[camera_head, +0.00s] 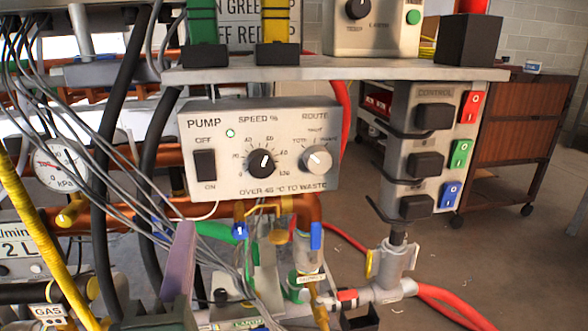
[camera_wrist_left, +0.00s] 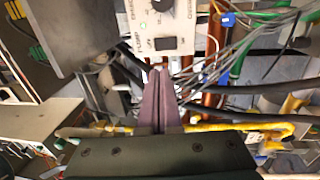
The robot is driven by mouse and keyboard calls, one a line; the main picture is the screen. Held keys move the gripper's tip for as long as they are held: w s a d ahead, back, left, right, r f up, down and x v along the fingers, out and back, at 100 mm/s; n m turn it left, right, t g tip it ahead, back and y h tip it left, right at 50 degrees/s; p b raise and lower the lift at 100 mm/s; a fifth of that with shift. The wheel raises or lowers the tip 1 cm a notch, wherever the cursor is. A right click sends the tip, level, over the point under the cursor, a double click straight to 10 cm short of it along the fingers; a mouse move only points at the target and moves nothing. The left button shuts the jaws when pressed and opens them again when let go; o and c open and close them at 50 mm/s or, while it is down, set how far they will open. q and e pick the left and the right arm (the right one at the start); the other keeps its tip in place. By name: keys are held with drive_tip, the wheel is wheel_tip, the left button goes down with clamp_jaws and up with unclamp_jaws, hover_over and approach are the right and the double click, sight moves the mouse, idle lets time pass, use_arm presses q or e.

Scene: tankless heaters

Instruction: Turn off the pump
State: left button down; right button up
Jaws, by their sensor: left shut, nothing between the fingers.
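The pump box (camera_head: 285,187) is a pale grey panel under a shelf, with a black rocker switch (camera_head: 205,165) at its left between OFF above and ON below. A small green lamp (camera_head: 230,133) shows above the dials. I cannot tell which way the rocker is pressed. My left gripper (camera_head: 186,226) has purple fingers and is below the box, apart from the switch. In the left wrist view the gripper (camera_wrist_left: 158,72) is shut and empty, its tips pointing toward the pump panel (camera_wrist_left: 183,22) and its switch (camera_wrist_left: 166,43). My right gripper is not in view.
Grey wires (camera_head: 130,165) and black hoses (camera_head: 122,95) hang left of the box. A pressure gauge (camera_head: 60,167) and copper pipes stand at the left. A control box (camera_head: 420,150) with red, green and blue switches hangs at the right. Valves crowd the space below the pump box.

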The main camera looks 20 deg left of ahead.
sight(202, 158)
use_arm(q)
drive_tip(key=b+x, duration=0.1)
drive_tip(key=x, duration=1.2)
drive_tip(key=shift+w+a+r, duration=0.1)
drive_tip(key=shift+w, duration=0.2)
drive_tip(key=shift+w+a, duration=0.15)
drive_tip(key=shift+w+a+r, duration=0.1)
drive_tip(key=shift+w+r, duration=0.1)
drive_tip(key=shift+r, duration=0.05)
drive_tip(key=shift+s+f, duration=0.15)
